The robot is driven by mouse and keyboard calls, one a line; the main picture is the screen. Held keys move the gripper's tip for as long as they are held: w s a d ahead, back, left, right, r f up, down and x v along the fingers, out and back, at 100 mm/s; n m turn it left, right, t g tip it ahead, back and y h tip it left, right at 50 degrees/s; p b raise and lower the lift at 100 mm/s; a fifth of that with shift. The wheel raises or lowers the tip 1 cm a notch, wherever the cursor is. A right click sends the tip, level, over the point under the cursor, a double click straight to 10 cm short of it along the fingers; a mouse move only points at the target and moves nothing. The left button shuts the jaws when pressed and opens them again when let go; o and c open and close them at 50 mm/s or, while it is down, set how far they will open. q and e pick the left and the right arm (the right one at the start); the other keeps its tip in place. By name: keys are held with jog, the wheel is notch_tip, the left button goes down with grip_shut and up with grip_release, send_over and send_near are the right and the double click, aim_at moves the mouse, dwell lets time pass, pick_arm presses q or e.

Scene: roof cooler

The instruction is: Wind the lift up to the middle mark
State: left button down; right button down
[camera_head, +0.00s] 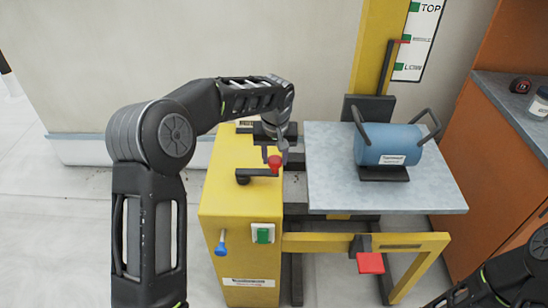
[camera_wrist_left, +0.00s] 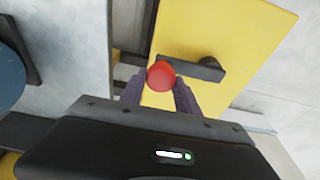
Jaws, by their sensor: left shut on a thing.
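My left gripper (camera_head: 275,154) is shut on the red knob (camera_head: 274,163) of the crank; in the left wrist view the red knob (camera_wrist_left: 160,76) sits between the two fingertips (camera_wrist_left: 158,92). The black crank arm (camera_head: 252,175) lies on top of the yellow lift housing (camera_head: 215,190). The grey lift platform (camera_head: 330,195) carries a blue cylinder (camera_head: 395,148) with black handles. A red pointer (camera_head: 403,41) by the mast looks about level with the middle green mark on the white scale board (camera_head: 425,30), between TOP and a lower mark. My right gripper is out of view.
A green switch (camera_head: 263,235) and a blue-handled lever (camera_head: 221,245) are on the housing front. A red pedal (camera_head: 370,263) sticks out below the platform. An orange cabinet (camera_head: 480,150) with a grey top stands close at the right. Open floor lies at the left.

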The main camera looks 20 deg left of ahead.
pick_arm(q)
jog(key=shift+w+d+r, duration=0.25)
jog(key=shift+w+d, duration=0.15)
jog(key=shift+d, duration=0.1)
jog(key=shift+w+a+f+p, duration=0.1)
jog(key=shift+w+a+p, duration=0.05)
jog(key=shift+w+p, duration=0.3)
jog(key=shift+w+a+f+p, duration=0.1)
jog(key=shift+w+a+p, duration=0.1)
jog(key=shift+w, duration=0.3)
jog(key=shift+d, duration=0.1)
jog(key=shift+s+a, duration=0.15)
jog(key=shift+a, duration=0.15)
jog(key=c, duration=1.6)
grip_release()
jog(key=shift+s+a+f, duration=0.1)
jog(key=shift+s+f, duration=0.05)
jog(key=shift+s, duration=0.05)
jog(key=o, duration=0.7)
jog(key=shift+w, duration=0.1)
